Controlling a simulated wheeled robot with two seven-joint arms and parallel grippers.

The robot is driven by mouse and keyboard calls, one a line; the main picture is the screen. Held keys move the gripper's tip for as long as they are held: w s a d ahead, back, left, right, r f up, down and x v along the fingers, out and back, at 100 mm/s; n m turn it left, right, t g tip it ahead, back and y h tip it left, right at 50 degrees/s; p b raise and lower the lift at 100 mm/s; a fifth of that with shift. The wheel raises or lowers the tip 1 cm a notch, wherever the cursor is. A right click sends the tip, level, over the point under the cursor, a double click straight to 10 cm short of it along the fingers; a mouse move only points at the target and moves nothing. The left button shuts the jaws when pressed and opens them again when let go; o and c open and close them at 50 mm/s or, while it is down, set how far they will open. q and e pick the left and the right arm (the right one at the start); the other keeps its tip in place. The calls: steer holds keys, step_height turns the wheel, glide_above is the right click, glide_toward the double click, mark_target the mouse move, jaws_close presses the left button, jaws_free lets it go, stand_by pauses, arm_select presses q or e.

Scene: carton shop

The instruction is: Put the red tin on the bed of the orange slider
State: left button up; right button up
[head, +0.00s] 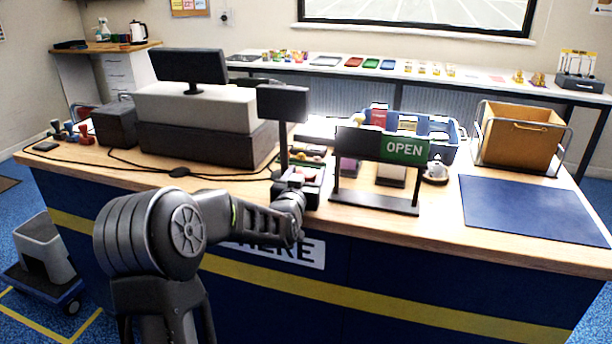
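My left arm reaches in from the lower left, and my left gripper (291,196) is at the front edge of the counter, by a small dark tray (312,196). Its fingers are small and foreshortened, so I cannot tell whether they are open or hold anything. A red item (378,117) stands in the blue crate (452,147) behind the OPEN sign; it may be the red tin, but its shape is partly hidden. I cannot clearly make out an orange slider. My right gripper is out of view.
The OPEN sign (403,146) and a dark display on a post (283,104) stand near my gripper. An orange-brown box (519,137) in a metal frame and a bare blue mat (533,208) are at right. The till (197,108) fills the left.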

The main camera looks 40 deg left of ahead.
arm_select(q)
steer(key=shift+o, duration=0.7)
steer(key=shift+s+r, duration=0.15)
steer(key=shift+r, duration=0.05)
steer(key=v, duration=1.1)
steer(key=shift+s+d+b, duration=0.2)
steer(key=shift+s+b, duration=0.15)
steer(key=shift+b, duration=0.05)
steer(key=shift+o, duration=0.4)
